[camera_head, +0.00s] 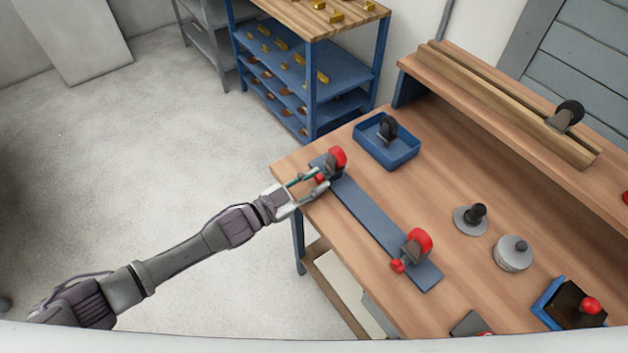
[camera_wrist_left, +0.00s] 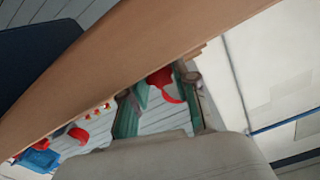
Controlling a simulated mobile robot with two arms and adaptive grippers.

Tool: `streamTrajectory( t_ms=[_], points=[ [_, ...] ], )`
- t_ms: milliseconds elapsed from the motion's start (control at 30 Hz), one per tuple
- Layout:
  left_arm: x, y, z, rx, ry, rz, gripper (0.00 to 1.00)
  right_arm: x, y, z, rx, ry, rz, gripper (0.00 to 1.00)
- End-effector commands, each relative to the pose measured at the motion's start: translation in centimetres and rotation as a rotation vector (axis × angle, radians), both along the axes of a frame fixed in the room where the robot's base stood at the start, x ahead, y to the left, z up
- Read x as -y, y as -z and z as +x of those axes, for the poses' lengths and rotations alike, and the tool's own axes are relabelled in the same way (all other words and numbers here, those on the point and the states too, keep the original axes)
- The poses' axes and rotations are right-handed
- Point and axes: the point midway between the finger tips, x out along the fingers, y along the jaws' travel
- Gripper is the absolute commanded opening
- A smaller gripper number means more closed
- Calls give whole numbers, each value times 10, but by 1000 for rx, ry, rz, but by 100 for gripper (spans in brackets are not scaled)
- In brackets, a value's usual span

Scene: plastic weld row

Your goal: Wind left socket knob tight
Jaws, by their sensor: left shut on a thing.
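A blue-grey bar (camera_head: 375,222) lies along the table's front edge with a red-and-dark socket at each end. The left socket (camera_head: 337,158) stands at the far end. Its small red knob (camera_head: 320,177) faces the table edge. My left gripper (camera_head: 322,180) reaches in from the left, shut on this knob, which its fingers partly hide. In the left wrist view, red parts (camera_wrist_left: 165,84) show between the green-padded fingers; which part is knob is hard to tell. The right socket (camera_head: 419,243) has its own red knob (camera_head: 397,265) at the near end. My right gripper is not in view.
A blue tray (camera_head: 402,160) with a dark wheel-like part stands just behind the left socket. Grey round pieces (camera_head: 513,254) and a blue box (camera_head: 545,310) with a red knob sit at the right. The table middle is clear. A blue shelf rack (camera_head: 311,95) stands beyond.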

Motion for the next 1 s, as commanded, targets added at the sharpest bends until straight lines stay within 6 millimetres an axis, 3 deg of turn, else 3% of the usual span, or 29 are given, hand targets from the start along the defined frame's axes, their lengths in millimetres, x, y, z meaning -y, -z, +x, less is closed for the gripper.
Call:
streamTrajectory(
  t_ms=[167, 433, 733, 767, 900, 1000],
  points=[
    [0, 1, 0, 44, -1, 31, 0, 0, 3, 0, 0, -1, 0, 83],
    [0, 2, -1, 319, 0, 231, 0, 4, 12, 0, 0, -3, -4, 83],
    [1, 1, -1, 341, 1, 248, 0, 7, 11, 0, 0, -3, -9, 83],
    [1, 1, -1, 340, 1, 248, 33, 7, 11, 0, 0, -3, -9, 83],
    [0, 1, -1, 340, 1, 247, 55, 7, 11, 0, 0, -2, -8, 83],
    [1, 1, -1, 339, 1, 248, 55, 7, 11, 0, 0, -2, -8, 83]
  ],
)
